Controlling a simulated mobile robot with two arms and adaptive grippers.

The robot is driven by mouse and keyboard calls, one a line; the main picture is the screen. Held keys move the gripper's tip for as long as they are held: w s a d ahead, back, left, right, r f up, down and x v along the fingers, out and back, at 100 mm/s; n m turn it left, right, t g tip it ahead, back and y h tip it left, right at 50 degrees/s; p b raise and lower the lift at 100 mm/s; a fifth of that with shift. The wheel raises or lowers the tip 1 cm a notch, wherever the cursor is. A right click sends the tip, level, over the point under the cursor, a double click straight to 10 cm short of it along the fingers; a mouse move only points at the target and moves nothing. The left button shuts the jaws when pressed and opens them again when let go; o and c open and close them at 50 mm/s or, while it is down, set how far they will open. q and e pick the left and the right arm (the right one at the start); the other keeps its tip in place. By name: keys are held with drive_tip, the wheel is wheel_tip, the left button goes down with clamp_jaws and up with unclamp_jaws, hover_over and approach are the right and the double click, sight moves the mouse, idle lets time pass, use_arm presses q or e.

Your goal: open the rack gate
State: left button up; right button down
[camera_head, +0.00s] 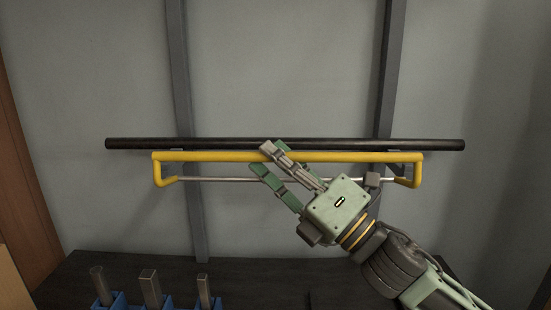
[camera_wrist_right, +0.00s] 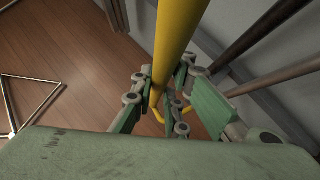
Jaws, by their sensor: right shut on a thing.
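The rack gate is a yellow bar (camera_head: 220,156) with bent ends, lying level in front of the rack in the head view. A thin grey rod (camera_head: 225,179) runs between its ends, just below the bar. My right gripper (camera_head: 268,158) reaches in from the lower right and is shut on the yellow bar near its middle. In the right wrist view the yellow bar (camera_wrist_right: 179,35) passes between the fingers of the right gripper (camera_wrist_right: 160,95). The fingers hide a short part of the bar. My left gripper is not in view.
A long dark tube (camera_head: 135,144) lies level just behind and above the yellow bar, across two grey uprights (camera_head: 181,80). Below, a dark surface (camera_head: 245,280) carries several square metal bars (camera_head: 150,288) in blue holders. A brown wooden panel (camera_head: 25,190) stands at the left.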

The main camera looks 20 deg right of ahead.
drive_tip(key=c, duration=1.7)
unclamp_jaws()
drive_tip(key=shift+c, duration=0.2)
drive_tip(key=shift+s+d+f, duration=0.25)
drive_tip(key=shift+s+f, duration=0.05)
drive_tip(key=shift+f, duration=0.05)
drive_tip(key=v, duration=1.1)
drive_tip(key=shift+r, duration=0.1)
